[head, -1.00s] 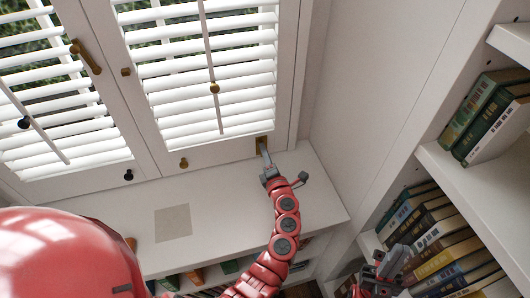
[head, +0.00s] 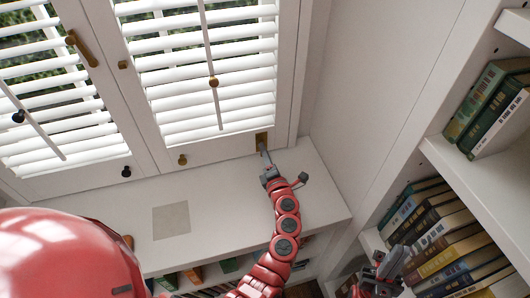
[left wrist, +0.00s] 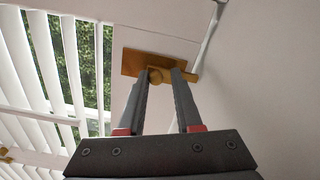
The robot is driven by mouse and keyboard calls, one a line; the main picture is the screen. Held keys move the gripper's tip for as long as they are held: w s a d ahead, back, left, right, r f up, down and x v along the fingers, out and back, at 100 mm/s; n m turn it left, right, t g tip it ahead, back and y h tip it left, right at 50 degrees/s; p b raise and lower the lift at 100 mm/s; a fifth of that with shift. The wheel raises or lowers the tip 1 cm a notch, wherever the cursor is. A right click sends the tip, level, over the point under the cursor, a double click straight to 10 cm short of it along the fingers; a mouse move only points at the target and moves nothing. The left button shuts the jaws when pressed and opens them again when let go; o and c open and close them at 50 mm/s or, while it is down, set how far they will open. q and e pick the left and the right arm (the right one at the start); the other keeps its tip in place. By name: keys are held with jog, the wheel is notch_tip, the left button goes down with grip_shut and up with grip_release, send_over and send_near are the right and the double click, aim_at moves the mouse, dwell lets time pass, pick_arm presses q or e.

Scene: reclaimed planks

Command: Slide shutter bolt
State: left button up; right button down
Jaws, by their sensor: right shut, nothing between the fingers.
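The brass shutter bolt (left wrist: 140,63) sits on the white shutter frame, with a flat plate, a round knob (left wrist: 156,75) and a bar end (left wrist: 191,76) sticking out to the right. In the head view the bolt (head: 261,139) is at the lower right corner of the right shutter. My left gripper (head: 264,155) is at the bolt. In the left wrist view its two fingers (left wrist: 164,75) stand apart with the knob between their tips, close to the left finger; whether they touch is unclear. My right gripper (head: 386,264) is shut and empty, low at the right, away from the shutters.
A white sill (head: 225,200) runs below the shutters. Bookshelves with books (head: 440,230) stand at the right, near my right gripper. Brass and black knobs (head: 182,159) and a brass handle (head: 82,48) sit on the shutters. A white side wall is right of the bolt.

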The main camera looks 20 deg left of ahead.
pick_arm(q)
jog(key=shift+o, duration=0.2)
jog(key=b+v, duration=0.1)
jog(key=v, duration=1.6)
jog(key=shift+s+d+b, duration=0.15)
jog(key=shift+d+b, duration=0.05)
jog(key=shift+b, duration=0.15)
jog(key=shift+a, duration=0.1)
